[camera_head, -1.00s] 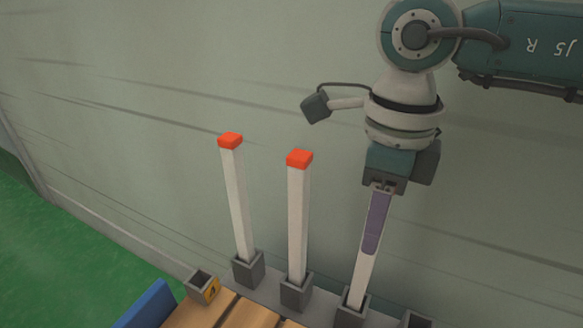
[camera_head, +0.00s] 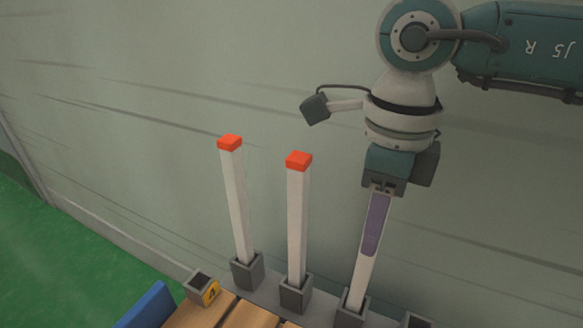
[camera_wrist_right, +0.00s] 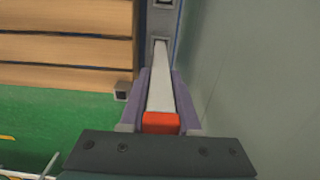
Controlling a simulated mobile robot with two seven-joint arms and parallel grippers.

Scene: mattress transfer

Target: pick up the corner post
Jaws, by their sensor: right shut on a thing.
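The corner post in my right gripper is a white bar; its lower part (camera_head: 362,278) shows in the head view, standing in a grey socket (camera_head: 351,311). Its red top (camera_wrist_right: 161,123) and white length (camera_wrist_right: 161,84) show in the right wrist view between the two purple fingers. My right gripper (camera_head: 376,225) is shut on this post from above. Two other white posts with red tops, a left one (camera_head: 236,205) and a middle one (camera_head: 297,225), stand upright in their own grey sockets. My left gripper is not in view.
An empty grey socket with a yellow label (camera_head: 203,289) stands at the left corner of the wooden slats (camera_head: 243,315). A blue edge (camera_head: 150,305) lies at lower left, above green floor (camera_head: 70,270). A pale wall (camera_head: 130,110) runs close behind the posts.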

